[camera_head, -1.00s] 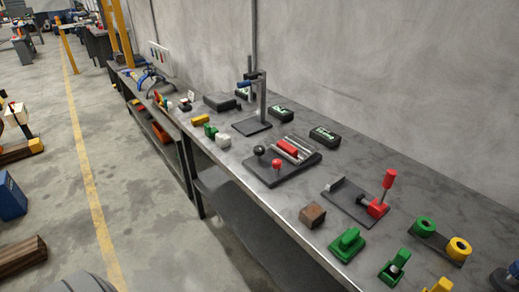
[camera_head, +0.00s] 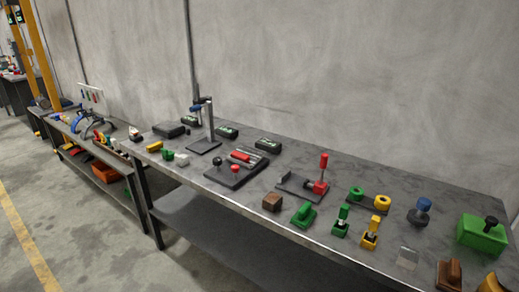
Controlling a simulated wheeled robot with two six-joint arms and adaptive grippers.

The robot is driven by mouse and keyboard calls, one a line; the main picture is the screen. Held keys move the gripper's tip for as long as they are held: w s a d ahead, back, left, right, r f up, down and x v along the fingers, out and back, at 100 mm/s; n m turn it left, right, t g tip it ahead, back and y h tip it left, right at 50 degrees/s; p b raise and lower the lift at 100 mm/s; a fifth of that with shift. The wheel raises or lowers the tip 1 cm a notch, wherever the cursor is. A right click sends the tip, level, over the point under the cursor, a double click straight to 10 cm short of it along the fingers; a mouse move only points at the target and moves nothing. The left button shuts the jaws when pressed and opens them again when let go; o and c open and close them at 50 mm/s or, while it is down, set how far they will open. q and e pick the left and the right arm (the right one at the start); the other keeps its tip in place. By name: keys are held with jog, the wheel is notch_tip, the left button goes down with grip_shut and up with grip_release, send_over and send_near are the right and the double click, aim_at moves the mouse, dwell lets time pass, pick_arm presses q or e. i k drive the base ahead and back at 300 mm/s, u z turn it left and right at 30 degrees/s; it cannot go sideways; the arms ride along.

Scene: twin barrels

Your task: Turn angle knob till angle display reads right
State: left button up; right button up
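Small black boxes with green-lit displays stand along the back of the bench, one at the middle (camera_head: 268,145) and one further left (camera_head: 227,132). Their readings are too small to make out. A dark plate fixture (camera_head: 225,178) in front of them carries a black ball knob (camera_head: 217,161), a red knob (camera_head: 235,168) and a red block (camera_head: 240,157). A post stand (camera_head: 209,122) with a blue-handled part rises behind it. I cannot tell which knob sets the angle. Neither of my grippers is in view.
The long grey workbench (camera_head: 340,231) runs along a concrete wall. To the right stand a red-handled clamp (camera_head: 322,175), green and yellow parts, a blue knob (camera_head: 423,205) and a green box (camera_head: 482,236). A brown block (camera_head: 272,201) lies near the front edge. Open floor is at left.

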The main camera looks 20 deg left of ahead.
aim_at(216, 161)
jog(key=u, duration=0.75)
jog(key=i, duration=1.3)
jog(key=z, duration=0.15)
